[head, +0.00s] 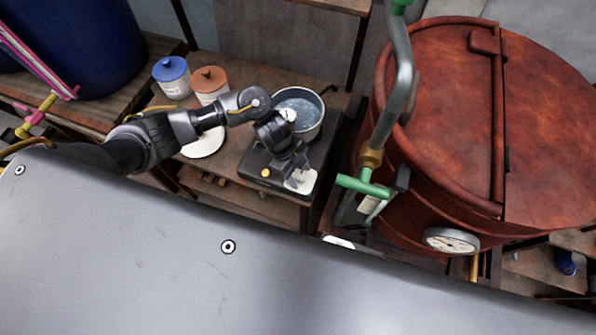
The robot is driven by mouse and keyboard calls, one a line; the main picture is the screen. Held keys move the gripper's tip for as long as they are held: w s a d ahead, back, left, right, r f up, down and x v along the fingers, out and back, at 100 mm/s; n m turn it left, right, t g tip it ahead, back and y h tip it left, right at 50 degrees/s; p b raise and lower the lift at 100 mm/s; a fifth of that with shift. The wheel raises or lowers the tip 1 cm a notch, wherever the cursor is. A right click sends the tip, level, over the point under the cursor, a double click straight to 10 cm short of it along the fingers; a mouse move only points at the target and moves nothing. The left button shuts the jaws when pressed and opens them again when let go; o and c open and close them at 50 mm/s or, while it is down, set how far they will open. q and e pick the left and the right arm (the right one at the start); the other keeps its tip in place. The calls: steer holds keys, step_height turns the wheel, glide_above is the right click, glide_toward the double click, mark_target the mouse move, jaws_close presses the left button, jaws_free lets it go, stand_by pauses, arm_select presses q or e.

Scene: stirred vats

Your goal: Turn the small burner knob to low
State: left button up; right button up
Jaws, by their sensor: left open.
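The small burner (254,158) is a dark, flat unit on the wooden bench, with a grey pot (312,133) of bluish liquid at its back. A small yellow round spot (265,172) shows on its front left. A white plate (303,184) lies at its front right corner. My left gripper (297,178) points down over that corner, open, its fingers in front of the plate. The knob is not clearly seen; the gripper may hide it. I cannot tell whether the fingers touch anything. My right gripper is not in view.
A blue-lidded jar (171,83) and a brown-lidded jar (209,88) stand at the back left of the bench, near a white disc (203,144). A large rusty red vat (430,150) with a gauge (451,241) and a pipe with a green handle (363,187) stands close on the right.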

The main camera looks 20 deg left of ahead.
arm_select(q)
steer(key=c, duration=0.9)
steer(key=shift+a, duration=0.15)
steer(key=shift+c, duration=0.5)
steer(key=shift+r+n+p, duration=0.2)
steer(key=shift+n+p, duration=0.2)
steer(key=shift+p, duration=0.3)
steer(key=n+t+p, duration=0.1)
steer(key=n+p, duration=0.1)
steer(key=n+t+p, duration=0.1)
steer(key=n+p, duration=0.1)
steer(key=p, duration=0.1)
steer(key=n+p, duration=0.2)
steer(key=shift+s+d+n+t+p, duration=0.2)
steer(key=shift+s+n+t+p, duration=0.1)
steer(key=shift+t, duration=0.1)
steer(key=shift+n+t+y+p, duration=0.4)
steer(key=shift+n+y+p, duration=0.3)
steer(key=shift+n, duration=0.5)
steer(key=shift+f+n+t+p, duration=0.15)
steer(key=shift+n+t+p, duration=0.15)
steer(key=shift+n+p, duration=0.45)
steer(key=shift+n, duration=0.35)
steer(key=shift+d, duration=0.1)
